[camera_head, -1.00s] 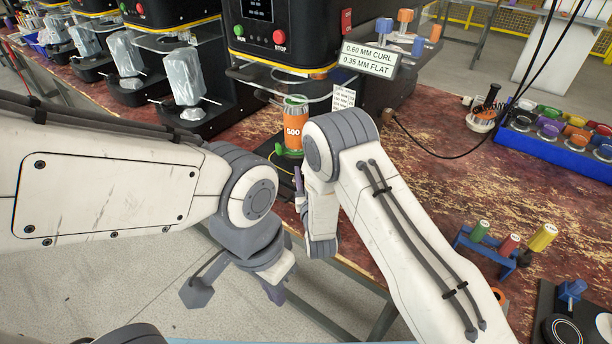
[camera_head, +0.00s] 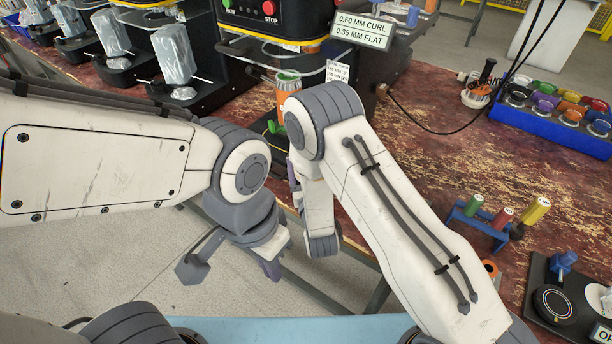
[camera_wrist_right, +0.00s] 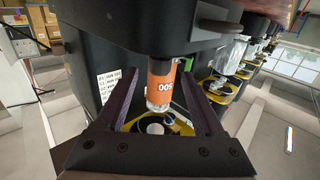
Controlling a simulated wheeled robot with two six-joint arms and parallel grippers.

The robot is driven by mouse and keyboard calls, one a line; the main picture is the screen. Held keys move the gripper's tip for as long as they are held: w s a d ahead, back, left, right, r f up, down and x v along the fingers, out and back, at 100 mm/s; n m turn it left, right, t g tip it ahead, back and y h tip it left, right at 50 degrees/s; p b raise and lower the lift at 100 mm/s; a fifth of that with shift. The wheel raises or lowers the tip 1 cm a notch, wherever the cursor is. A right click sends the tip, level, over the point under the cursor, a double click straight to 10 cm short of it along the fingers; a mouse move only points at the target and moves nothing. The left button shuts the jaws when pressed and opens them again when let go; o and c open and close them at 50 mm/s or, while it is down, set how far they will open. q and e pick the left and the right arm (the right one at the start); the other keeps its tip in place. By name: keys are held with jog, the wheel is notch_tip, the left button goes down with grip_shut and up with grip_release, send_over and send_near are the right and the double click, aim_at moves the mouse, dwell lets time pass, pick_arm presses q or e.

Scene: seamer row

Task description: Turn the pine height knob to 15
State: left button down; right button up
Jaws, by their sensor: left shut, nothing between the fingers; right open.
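A small green knob-like part (camera_head: 272,127) shows low on the black seamer, left of the orange can. I take it for the pine height knob; its scale cannot be read. The can (camera_head: 284,94), marked 500 in the right wrist view (camera_wrist_right: 161,81), stands upright in the machine, partly hidden by my right arm. My right gripper (camera_wrist_right: 161,88) is open, its fingers framing the can in the picture; contact is not visible. Its fingers are mostly hidden in the head view. My left gripper (camera_head: 272,269) is shut and empty, hanging low before the bench edge.
A sign (camera_head: 363,30) reads 0.60 MM CURL, 0.35 MM FLAT. A smaller card (camera_head: 337,71) hangs below. More seamers with wrapped loads run left. A blue tray of coloured knobs (camera_head: 560,132) and a blue rack (camera_head: 478,226) stand right. The mid-right bench is mostly clear.

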jog(key=s, duration=0.5)
jog(key=shift+d, duration=0.4)
jog(key=shift+w, duration=0.1)
jog(key=s+a+r+n+g+y+p, duration=0.15)
jog(key=s+a+r+g+p, duration=0.25)
jog(key=s+a+r+g, duration=0.4)
jog(key=s+d+r+n+g+h+p, duration=0.1)
jog(key=s+d+r+g, duration=0.4)
jog(key=s, duration=0.5)
jog(key=s+d+r+n+g+h+p, duration=0.2)
jog(key=s+d+r, duration=0.4)
jog(key=s, duration=0.4)
jog(key=n+g, duration=0.1)
jog(key=g, duration=0.1)
jog(key=shift+s+d+g, duration=0.35)
jog(key=shift+g, duration=0.05)
